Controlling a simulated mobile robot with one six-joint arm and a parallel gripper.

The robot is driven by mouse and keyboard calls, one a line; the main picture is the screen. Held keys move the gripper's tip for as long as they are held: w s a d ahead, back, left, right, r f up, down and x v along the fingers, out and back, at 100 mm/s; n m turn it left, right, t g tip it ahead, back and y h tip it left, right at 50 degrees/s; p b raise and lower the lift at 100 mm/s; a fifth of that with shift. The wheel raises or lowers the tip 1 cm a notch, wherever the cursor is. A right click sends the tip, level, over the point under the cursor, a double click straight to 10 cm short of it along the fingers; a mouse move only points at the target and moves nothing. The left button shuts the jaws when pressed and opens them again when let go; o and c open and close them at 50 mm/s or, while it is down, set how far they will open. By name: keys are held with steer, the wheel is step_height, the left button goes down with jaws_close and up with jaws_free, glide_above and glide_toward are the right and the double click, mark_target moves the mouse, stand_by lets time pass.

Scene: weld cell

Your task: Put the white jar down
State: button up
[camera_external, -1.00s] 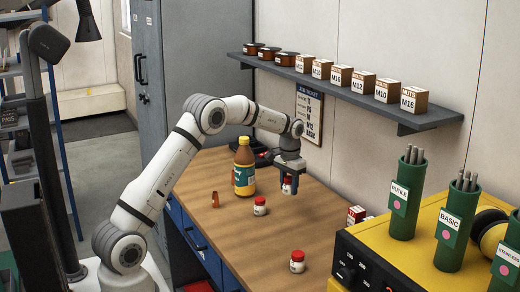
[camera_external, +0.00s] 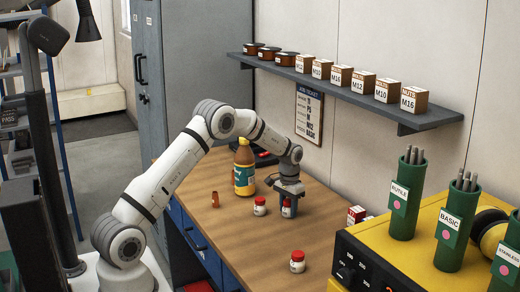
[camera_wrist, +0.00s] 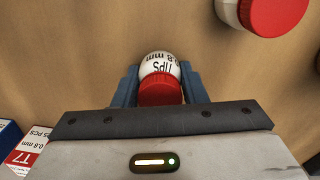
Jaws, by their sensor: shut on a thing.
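My gripper (camera_external: 288,207) is shut on a white jar (camera_wrist: 159,65) with a red lid and a label reading "TIPS 0.8 mm". In the wrist view the jar sits between the two blue fingers (camera_wrist: 160,87).
A similar red-lidded jar (camera_external: 260,206) stands just left of my gripper, and another (camera_external: 297,262) stands nearer the front. A small box (camera_external: 356,215) lies at right by the yellow machine (camera_external: 400,265).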

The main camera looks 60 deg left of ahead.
mark_target(288, 201)
steer(key=o, duration=1)
step_height(288, 201, up, 13)
steer(key=shift+f+b, duration=0.2)
steer(key=shift+b, duration=0.6)
steer(key=s+d+r+m+t, duration=0.1)
steer(key=s+d+r, duration=0.5)
steer(key=s, duration=0.2)
steer(key=s+d+r+t, duration=0.1)
steer(key=s+d+r, duration=0.5)
steer(key=s+d, duration=0.15)
steer(key=shift+m+t, duration=0.7)
steer(key=shift+m, duration=0.1)
steer(key=s+d+f, duration=0.1)
steer(key=s+d, duration=0.1)
steer(key=s, duration=0.5)
steer(key=s+d+f, duration=0.1)
steer(key=s+d, duration=0.1)
steer(key=s, duration=0.6)
steer(key=s+d+f, duration=0.1)
steer(key=s+d, duration=0.1)
steer(key=s, duration=0.5)
steer(key=shift+s+d+f, duration=0.1)
steer(key=shift+s+d, duration=0.15)
steer(key=shift+d, duration=0.05)
